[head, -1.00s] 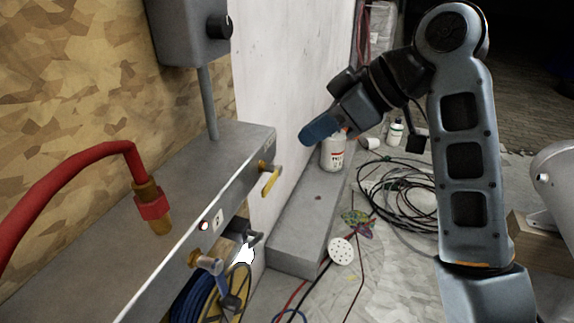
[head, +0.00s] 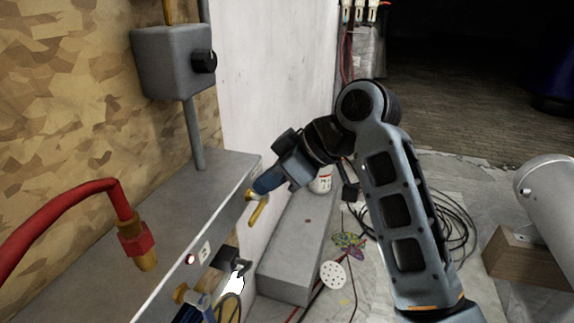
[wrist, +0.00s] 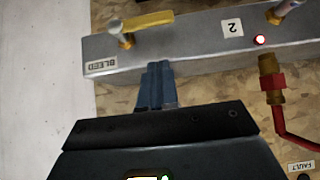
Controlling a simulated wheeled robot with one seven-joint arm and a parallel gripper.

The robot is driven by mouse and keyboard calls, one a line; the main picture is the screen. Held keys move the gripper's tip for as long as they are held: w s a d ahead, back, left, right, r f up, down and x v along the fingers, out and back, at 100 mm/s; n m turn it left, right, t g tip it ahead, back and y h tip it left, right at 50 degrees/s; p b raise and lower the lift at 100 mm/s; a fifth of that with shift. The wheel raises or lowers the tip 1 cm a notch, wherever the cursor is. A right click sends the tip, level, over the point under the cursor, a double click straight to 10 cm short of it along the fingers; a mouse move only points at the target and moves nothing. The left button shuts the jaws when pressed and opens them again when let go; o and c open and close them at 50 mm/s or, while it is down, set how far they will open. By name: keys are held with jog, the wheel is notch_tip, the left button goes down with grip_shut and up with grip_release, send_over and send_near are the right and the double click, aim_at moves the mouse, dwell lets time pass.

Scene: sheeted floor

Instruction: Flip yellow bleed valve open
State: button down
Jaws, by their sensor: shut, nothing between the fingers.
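The yellow bleed valve handle (head: 258,211) sticks out from the front face of the grey box, near its right end. In the wrist view the yellow handle (wrist: 147,21) lies along the box edge from its brass stem, beside the "BLEED" label (wrist: 111,64). My gripper (head: 262,184) is at the box's right end, close to the valve in the head view. In the wrist view my gripper's blue fingers (wrist: 157,72) are together and empty, tips over the box's edge, apart from the handle. Whether they touch the box I cannot tell.
The grey box (head: 190,215) runs along the wooden wall. A red hose (head: 85,193) with a brass fitting rises from it. A second valve (head: 187,297) and a lit button (head: 190,259) are on its front. A grey block (head: 295,265) and cables lie on the floor.

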aim_at(256, 216)
jog(key=shift+w+a+f, duration=0.1)
jog(key=shift+a+f, duration=0.1)
jog(key=shift+f, duration=0.65)
jog(key=shift+w+a+f, duration=0.1)
jog(key=shift+a+f, duration=0.05)
jog(key=shift+f, duration=0.75)
jog(key=shift+a+f, duration=0.2)
jog(key=shift+f, duration=0.65)
jog(key=shift+s+f+t+b, duration=0.2)
jog(key=shift+f+t+b, duration=0.15)
jog(key=shift+t, duration=0.15)
jog(key=shift+s+a+f+n+t+h+b, duration=0.2)
jog(key=shift+f+n+t+h+b, duration=0.1)
jog(key=shift+f+n+t+b, duration=0.35)
notch_tip(256, 216, down, 7)
jog(key=w+d+n+t+b, duration=0.1)
jog(key=n+t+b, duration=0.6)
jog(key=b, duration=1.2)
jog(key=w+t, duration=0.1)
jog(key=t, duration=0.2)
jog(key=shift+f, duration=0.2)
jog(key=shift+w+f+h+b, duration=0.1)
jog(key=shift+w+h+b, duration=0.15)
jog(key=shift+h+b, duration=0.05)
